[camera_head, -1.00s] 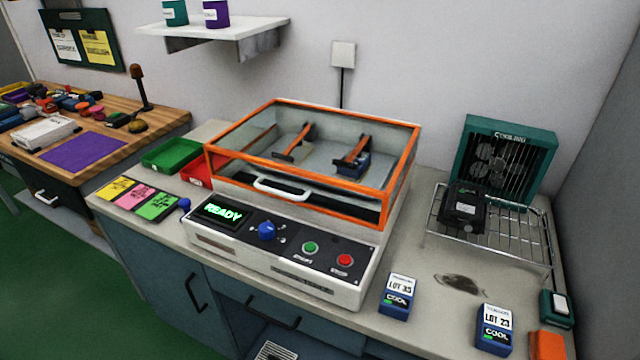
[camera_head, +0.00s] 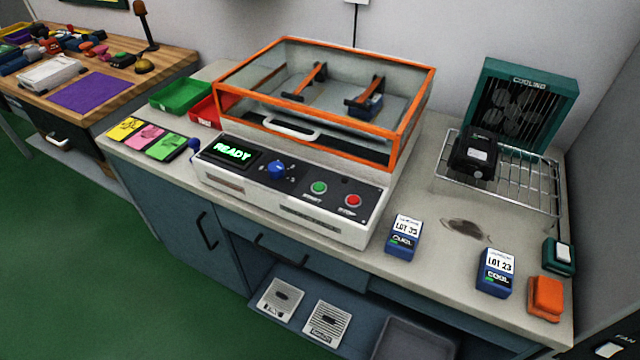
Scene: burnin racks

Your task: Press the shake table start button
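The shake table (camera_head: 330,226) stands on the counter as a white box with an orange-framed clear cover (camera_head: 330,75), which is closed. Its display (camera_head: 232,153) reads READY in green. The green start button (camera_head: 319,188) is on the front panel, between the blue knob (camera_head: 277,170) and the red stop button (camera_head: 353,200). Under the cover are two orange-and-black clamps, with a blue block (camera_head: 368,106) below the right one. Neither of my grippers shows in the head view.
Two blue LOT 23 units (camera_head: 404,237) (camera_head: 496,273) stand right of the panel. A wire rack (camera_head: 520,185) holds a black unit (camera_head: 474,152) before the teal cooling fan (camera_head: 522,105). Green (camera_head: 180,95) and red (camera_head: 207,110) trays sit left. The counter directly before the panel is narrow.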

